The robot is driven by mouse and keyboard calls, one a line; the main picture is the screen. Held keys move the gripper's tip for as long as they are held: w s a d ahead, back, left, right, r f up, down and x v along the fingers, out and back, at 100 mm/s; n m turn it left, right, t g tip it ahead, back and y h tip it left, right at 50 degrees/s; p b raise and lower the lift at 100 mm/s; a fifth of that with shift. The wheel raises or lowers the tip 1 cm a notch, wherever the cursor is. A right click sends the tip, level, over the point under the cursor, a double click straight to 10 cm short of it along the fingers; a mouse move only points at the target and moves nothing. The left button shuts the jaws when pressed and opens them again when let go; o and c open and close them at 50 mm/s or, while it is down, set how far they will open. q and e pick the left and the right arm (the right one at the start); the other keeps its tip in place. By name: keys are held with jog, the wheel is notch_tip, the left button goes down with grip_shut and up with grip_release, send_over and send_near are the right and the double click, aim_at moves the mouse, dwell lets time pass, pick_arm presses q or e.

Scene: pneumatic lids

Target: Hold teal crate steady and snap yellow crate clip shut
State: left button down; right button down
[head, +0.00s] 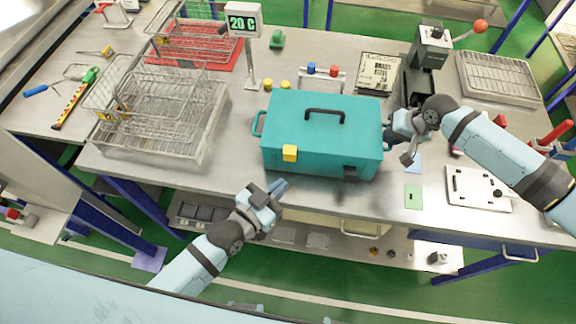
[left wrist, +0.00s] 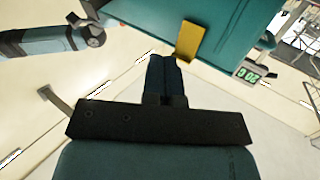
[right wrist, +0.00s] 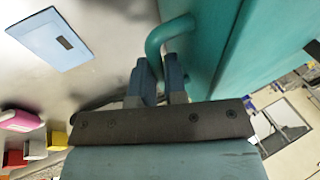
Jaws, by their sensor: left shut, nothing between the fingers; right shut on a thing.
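The teal crate (head: 335,146) stands on the steel bench with its lid down and a black handle (head: 325,114) on top. The yellow clip (head: 289,153) is at the front edge, left of centre. In the left wrist view the yellow clip (left wrist: 190,40) appears to stick out from the crate. My left gripper (head: 281,188) is shut and empty, in front of and below the clip, apart from it. My right gripper (right wrist: 160,76) is shut on the crate's right side handle (right wrist: 168,34). In the head view the right gripper (head: 390,134) is partly hidden by its own wrist.
Wire baskets (head: 150,110) stand to the left of the crate. A scale display (head: 243,22) and small coloured weights are behind it. A lever press (head: 428,50) stands at the back right. A white plate (head: 478,189) and a green card (head: 413,197) lie on the right.

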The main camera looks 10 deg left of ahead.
pick_arm(q)
jog(key=v, duration=1.2)
jog(key=shift+f, duration=0.1)
pick_arm(e)
jog(key=c, duration=1.1)
grip_release()
